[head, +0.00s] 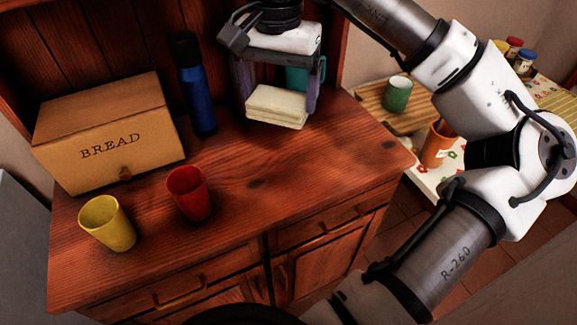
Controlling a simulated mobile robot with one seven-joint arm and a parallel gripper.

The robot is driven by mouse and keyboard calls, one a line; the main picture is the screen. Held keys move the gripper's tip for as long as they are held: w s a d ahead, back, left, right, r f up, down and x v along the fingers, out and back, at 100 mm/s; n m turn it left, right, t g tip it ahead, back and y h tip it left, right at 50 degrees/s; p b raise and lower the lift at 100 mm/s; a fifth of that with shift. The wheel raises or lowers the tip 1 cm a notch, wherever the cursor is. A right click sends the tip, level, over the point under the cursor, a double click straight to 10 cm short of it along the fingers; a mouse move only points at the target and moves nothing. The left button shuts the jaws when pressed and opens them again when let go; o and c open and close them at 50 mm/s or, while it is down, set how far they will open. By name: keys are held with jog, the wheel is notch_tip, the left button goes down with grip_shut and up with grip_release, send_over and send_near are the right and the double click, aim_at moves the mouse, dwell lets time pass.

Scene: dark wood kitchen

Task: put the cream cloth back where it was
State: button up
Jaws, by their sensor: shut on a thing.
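The cream cloth (275,108) is a folded, layered block over the back right part of the wooden counter. My gripper (279,111) points down from above, with one finger at each side of the cloth, and is shut on it. I cannot tell whether the cloth's underside touches the counter or is slightly above it.
A teal mug (297,78) stands behind my gripper, partly hidden. A blue bottle (197,95) stands to the left, beside the bread box (110,135). Red (189,195) and yellow (107,226) cups stand nearer the front. The counter's (300,185) right front is clear.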

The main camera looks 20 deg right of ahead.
notch_tip(320, 180, down, 19)
jog(key=shift+r+p, duration=0.2)
jog(key=shift+p, duration=0.7)
jog(key=shift+f, duration=0.2)
jog(key=o, duration=0.7)
jog(key=shift+r, duration=0.1)
jog(key=shift+r, duration=0.1)
notch_tip(320, 180, up, 12)
jog(key=shift+b, duration=0.7)
